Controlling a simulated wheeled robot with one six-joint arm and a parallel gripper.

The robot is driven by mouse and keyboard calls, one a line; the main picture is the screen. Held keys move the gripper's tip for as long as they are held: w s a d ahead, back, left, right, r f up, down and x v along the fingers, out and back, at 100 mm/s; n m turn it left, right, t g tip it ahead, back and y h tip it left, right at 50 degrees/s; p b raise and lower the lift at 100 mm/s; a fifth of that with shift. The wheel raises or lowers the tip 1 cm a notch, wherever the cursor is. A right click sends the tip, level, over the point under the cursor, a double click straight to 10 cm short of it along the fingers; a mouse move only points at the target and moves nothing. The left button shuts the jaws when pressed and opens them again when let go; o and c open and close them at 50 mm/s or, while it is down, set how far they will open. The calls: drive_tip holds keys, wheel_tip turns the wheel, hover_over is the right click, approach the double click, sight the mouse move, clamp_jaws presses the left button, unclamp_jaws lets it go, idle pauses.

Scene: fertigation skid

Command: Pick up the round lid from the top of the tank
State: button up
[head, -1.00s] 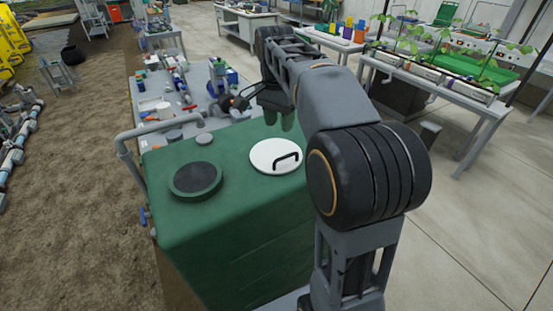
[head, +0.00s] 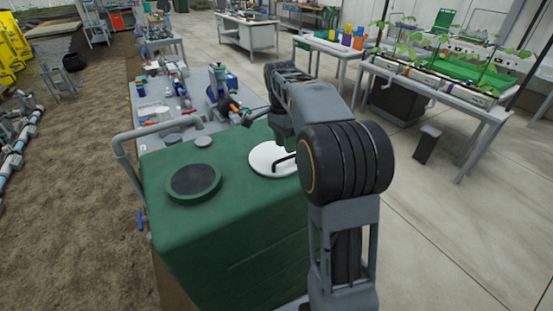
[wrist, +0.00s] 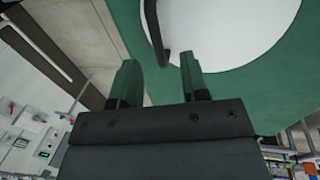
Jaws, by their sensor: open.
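The round white lid (head: 266,158) lies on top of the green tank (head: 225,225), toward its right side in the head view. Its black bar handle (head: 284,161) is partly hidden behind my arm there. In the wrist view the lid (wrist: 240,30) fills the upper right, and the handle (wrist: 155,32) runs down near its left edge. My gripper (wrist: 158,75) is open and empty. Its fingertips point toward the lower end of the handle, which lies just beyond the gap between them. In the head view the fingers are mostly hidden by my arm.
A dark round cap (head: 193,181) sits on the tank's left part, with a small grey cap (head: 203,141) behind it. A grey pipe (head: 122,155) bends along the tank's left side. A cluttered bench (head: 180,97) stands behind the tank.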

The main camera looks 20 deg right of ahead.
sight(289, 158)
drive_tip(key=shift+s+d+f, duration=0.1)
drive_tip(key=shift+s+f, duration=0.1)
drive_tip(key=shift+f, duration=0.65)
drive_tip(key=shift+s+d+f, duration=0.1)
drive_tip(key=shift+s+f, duration=0.1)
drive_tip(key=shift+f, duration=0.65)
drive_tip(key=shift+s+f, duration=0.2)
drive_tip(key=shift+f, duration=0.65)
clamp_jaws()
